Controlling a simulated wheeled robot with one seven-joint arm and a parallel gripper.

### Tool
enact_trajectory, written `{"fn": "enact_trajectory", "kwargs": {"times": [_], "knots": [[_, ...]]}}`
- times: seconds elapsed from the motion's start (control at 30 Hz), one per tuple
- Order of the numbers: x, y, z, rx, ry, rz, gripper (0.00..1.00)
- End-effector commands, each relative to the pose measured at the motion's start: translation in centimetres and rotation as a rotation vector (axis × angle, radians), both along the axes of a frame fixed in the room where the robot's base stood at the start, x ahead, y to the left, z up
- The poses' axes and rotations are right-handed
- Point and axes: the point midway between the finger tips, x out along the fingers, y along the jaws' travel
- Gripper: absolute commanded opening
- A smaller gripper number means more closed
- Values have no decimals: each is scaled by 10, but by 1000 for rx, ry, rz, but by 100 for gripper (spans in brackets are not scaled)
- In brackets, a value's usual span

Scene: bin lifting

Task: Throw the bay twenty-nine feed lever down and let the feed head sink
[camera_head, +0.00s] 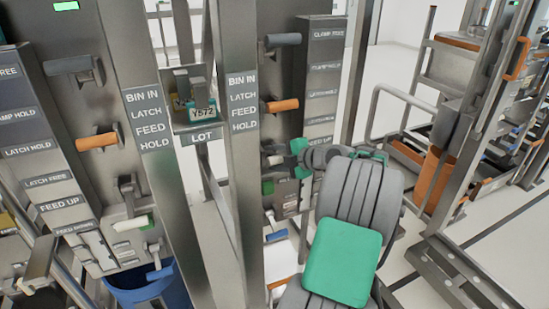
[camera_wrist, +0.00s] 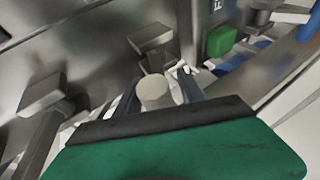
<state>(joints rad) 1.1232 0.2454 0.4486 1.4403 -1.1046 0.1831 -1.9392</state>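The right-hand panel (camera_head: 322,75) carries a grey-handled lever (camera_head: 283,40), an orange-handled lever (camera_head: 280,105) and a pale knob (camera_head: 275,160) lower down, likely the feed lever's. My gripper (camera_head: 290,158) is at this pale knob, partly hidden by my wrist. In the wrist view the pale round knob (camera_wrist: 154,92) stands between the two fingers of my gripper (camera_wrist: 160,97). The fingers are apart, with a narrow gap seen on the right side; contact on the left is unclear. No bay number is readable, and I cannot see the feed head.
A steel post (camera_head: 235,170) stands close left of my gripper. A blue bin (camera_head: 150,290) is below. Rails and a rack stand right.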

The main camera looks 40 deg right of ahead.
Motion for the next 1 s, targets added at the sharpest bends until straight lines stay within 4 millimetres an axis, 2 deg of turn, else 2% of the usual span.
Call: {"fn": "enact_trajectory", "kwargs": {"times": [0.07, 0.53, 1.0], "knots": [[0, 0, 0, 0, 0, 0, 40], [0, 0, 0, 0, 0, 0, 1], [0, 0, 0, 0, 0, 0, 0]]}}
